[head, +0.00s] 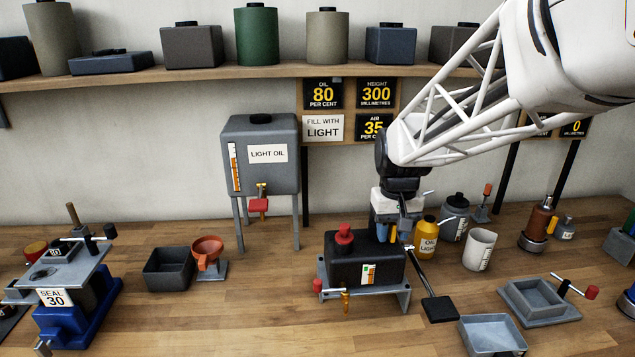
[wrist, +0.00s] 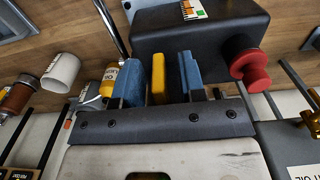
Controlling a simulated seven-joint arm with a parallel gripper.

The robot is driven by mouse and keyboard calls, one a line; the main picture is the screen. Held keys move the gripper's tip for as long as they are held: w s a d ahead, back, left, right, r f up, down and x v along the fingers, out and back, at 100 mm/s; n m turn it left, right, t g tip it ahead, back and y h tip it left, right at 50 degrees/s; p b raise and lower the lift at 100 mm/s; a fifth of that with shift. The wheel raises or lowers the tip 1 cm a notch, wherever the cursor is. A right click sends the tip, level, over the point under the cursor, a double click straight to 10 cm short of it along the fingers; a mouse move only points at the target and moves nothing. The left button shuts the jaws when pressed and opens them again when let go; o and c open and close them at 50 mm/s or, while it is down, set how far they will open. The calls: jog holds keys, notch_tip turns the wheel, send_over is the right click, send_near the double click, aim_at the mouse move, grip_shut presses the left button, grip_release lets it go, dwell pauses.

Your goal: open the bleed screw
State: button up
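The black oil box (head: 362,262) stands on a grey base, with a red knob (head: 344,234) on top; box (wrist: 205,32) and knob (wrist: 250,68) also show in the wrist view. My gripper (head: 393,238) points down at the box's rear right edge. In the wrist view, its blue fingers (wrist: 160,80) are apart, with an upright yellow tab (wrist: 158,78) between them and a gap on each side. The tab may be the bleed screw; no label shows. Its lower end is hidden. A brass fitting (head: 345,300) is at the box's front.
A black-padded lever (head: 438,308) extends forward on the box's right. A yellow oil bottle (head: 425,238) and a white cup (head: 480,248) stand close right of my gripper. The light oil tank (head: 262,180) stands behind left.

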grip_shut()
jog(key=shift+h, duration=0.4)
jog(key=shift+a+h, duration=0.15)
jog(key=shift+h, duration=1.25)
jog(key=h, duration=0.5)
jog(key=shift+h, duration=0.3)
grip_release()
